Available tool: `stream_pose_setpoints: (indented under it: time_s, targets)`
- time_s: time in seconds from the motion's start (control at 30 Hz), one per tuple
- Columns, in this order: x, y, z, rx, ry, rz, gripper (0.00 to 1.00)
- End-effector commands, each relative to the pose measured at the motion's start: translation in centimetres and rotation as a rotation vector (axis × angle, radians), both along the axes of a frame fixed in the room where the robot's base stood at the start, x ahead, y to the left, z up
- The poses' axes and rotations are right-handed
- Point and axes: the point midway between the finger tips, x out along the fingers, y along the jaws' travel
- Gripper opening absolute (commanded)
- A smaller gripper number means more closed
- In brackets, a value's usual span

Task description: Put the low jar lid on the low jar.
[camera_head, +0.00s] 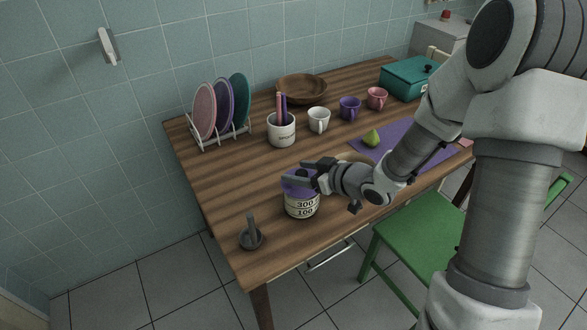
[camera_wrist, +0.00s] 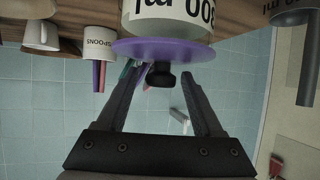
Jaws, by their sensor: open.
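The low jar (camera_head: 301,208) is a clear, pale jar with printed volume marks, standing upright near the front left of the table. The low jar lid (camera_wrist: 163,51) is a purple disc with a black knob (camera_wrist: 160,76). In the wrist view, which is upside down, the lid lies across the mouth of the jar (camera_wrist: 170,25) and looks in contact with it. I cannot tell whether it is fully seated. My gripper (camera_head: 297,174) is open just above the jar. Its fingers (camera_wrist: 164,72) stand on either side of the knob, apart from it, and partly hide the lid in the head view.
A dark mortar with pestle (camera_head: 251,236) stands left of the jar near the edge. A spoon holder (camera_head: 281,131), mugs (camera_head: 349,108), a plate rack (camera_head: 222,138) and a wooden bowl (camera_head: 302,88) stand behind. A pear (camera_head: 372,138) sits on a purple mat (camera_head: 420,149). A green chair (camera_head: 415,240) is in front.

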Motion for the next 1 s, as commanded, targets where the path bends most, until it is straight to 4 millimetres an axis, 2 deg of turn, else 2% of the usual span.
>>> stream_pose_setpoints:
  time_s: [0.03,0.3,0.53,0.77,0.87,1.0]
  targets:
    - [-0.6,-1.0,0.9,0.000,0.000,-0.005,0.68]
    - [-4.0,-4.7,3.4,0.000,0.000,-0.004,0.68]
    - [-5.4,-6.2,4.3,0.001,-0.001,0.000,0.68]
    - [-5.0,-7.1,4.7,-0.044,-0.007,-0.030,0.68]
    - [-4.0,-8.7,5.7,-0.142,-0.017,-0.103,0.68]
    - [-2.8,-12.5,8.5,-0.317,-0.021,-0.276,0.68]
